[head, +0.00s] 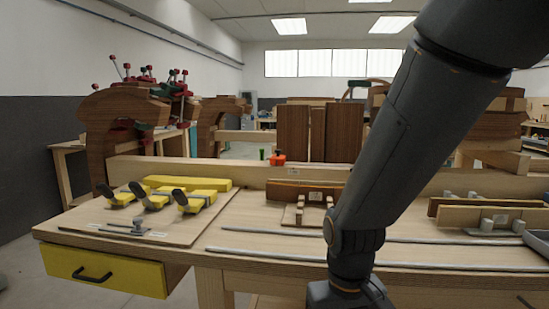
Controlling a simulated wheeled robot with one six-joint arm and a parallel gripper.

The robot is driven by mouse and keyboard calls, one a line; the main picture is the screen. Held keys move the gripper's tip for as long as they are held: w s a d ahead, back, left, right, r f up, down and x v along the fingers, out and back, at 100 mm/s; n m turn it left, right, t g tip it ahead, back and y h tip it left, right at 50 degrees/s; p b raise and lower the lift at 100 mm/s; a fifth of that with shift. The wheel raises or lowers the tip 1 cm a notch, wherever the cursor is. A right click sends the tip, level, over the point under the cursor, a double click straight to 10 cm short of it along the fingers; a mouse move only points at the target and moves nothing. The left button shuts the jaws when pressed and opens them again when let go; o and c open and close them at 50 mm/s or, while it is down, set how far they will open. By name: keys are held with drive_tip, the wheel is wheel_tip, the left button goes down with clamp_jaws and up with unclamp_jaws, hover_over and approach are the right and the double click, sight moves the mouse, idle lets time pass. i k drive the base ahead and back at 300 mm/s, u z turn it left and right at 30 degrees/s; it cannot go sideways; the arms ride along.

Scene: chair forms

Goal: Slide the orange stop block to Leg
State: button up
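The orange stop block (277,160), with a small dark knob on top, sits on the long pale wooden rail (225,173) along the back of the bench. A small pale label (293,171) is on the rail's front just right of the block. Its writing is too small to read, so I cannot tell which mark is Leg. My grey arm crosses the right half of the view and hides part of the rail. My gripper is not in view.
Yellow clamps (155,199) lie on a board (140,216) at the bench's left. A wooden jig (307,207) stands in front of the rail. Metal tracks (270,256) run along the bench front. More wooden fixtures (490,218) stand at right. A yellow drawer (105,270) is below.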

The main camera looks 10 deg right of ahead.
sight(277, 160)
drive_tip(key=k, duration=1.1)
drive_tip(key=u, duration=0.75)
drive_tip(key=i, duration=0.85)
drive_tip(key=z, duration=0.5)
drive_tip(key=i, duration=0.55)
drive_tip(key=z, duration=0.5)
